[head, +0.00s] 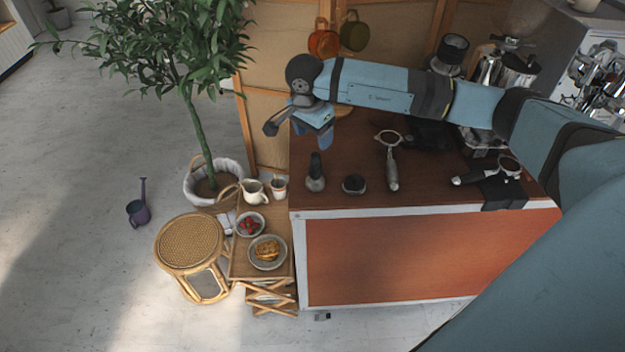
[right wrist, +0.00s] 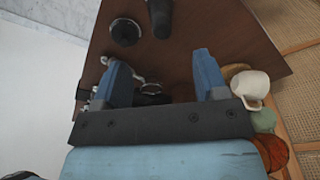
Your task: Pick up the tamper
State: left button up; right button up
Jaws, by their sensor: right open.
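The tamper (head: 315,174) stands upright on the brown cart top near its front left corner, with a dark handle and a paler base. In the right wrist view a dark upright piece that looks like the tamper (right wrist: 160,16) is cut by the top edge, beyond the fingertips. My right gripper (head: 312,131) is above the left part of the cart, behind the tamper and apart from it. Its two blue fingers are spread with nothing held between them, as the right wrist view (right wrist: 160,70) also shows. My left gripper is in no view.
A short round dark tool (head: 353,184) stands right of the tamper, then a portafilter (head: 391,165). A second portafilter (head: 480,176) lies farther right. A side table (head: 243,268) with dishes and a white jug (head: 253,191) adjoins the cart's left side.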

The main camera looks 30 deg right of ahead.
aim_at(316, 162)
jog(key=f, duration=0.5)
jog(key=shift+w+d+f+p, duration=0.1)
jog(key=shift+d+f+p, duration=0.05)
jog(key=shift+d+p, duration=0.25)
jog(key=shift+f+p, duration=0.3)
jog(key=shift+f, duration=0.3)
jog(key=f, duration=0.3)
jog(key=f+p, duration=0.1)
jog(key=shift+w+d+f, duration=0.15)
jog(key=shift+d, duration=0.1)
jog(key=shift+c, duration=0.4)
jog(key=c, duration=1)
